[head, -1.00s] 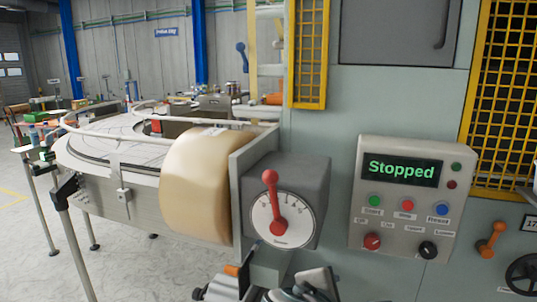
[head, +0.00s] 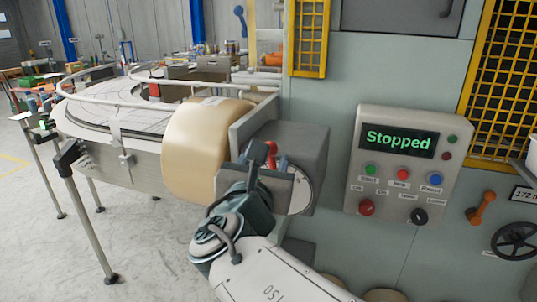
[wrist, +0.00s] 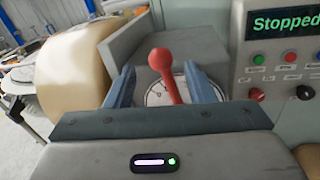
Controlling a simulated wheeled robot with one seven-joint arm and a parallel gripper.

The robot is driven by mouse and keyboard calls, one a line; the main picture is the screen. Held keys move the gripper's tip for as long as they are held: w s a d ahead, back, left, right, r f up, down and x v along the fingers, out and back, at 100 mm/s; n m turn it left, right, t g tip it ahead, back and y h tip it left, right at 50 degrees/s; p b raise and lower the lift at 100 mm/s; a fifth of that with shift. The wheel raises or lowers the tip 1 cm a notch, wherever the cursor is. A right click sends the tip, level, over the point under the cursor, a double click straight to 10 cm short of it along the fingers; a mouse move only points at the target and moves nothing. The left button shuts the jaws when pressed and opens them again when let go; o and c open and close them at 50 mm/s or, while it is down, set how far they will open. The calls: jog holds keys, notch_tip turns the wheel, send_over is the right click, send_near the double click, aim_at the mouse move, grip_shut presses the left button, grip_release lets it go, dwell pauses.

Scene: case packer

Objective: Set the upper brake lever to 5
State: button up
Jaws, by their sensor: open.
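The red brake lever (head: 271,149) is on a grey box (head: 300,145) beside the large tan roll. In the wrist view the red lever (wrist: 162,58) points up, its knob leaning slightly left. Its round white dial (wrist: 156,94) is partly hidden by the lever and my fingers, and I cannot read its numbers. My gripper (head: 262,160) is in front of the box and hides most of the dial in the head view. In the wrist view my open gripper (wrist: 159,70) has one blue-grey finger on each side of the lever, with gaps showing.
The tan roll (head: 200,150) stands close left of my gripper. On the right, a control panel (head: 400,200) reads "Stopped" above several buttons and knobs. An orange lever (head: 482,207) and a black handwheel (head: 515,241) are further right.

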jog(key=shift+w+d, duration=0.2)
jog(key=shift+w, duration=0.7)
jog(key=shift+w+d, duration=0.15)
jog(key=shift+w, duration=0.75)
jog(key=shift+w+d, duration=0.2)
jog(key=shift+w, duration=0.7)
grip_shut()
jog(key=shift+b, duration=0.5)
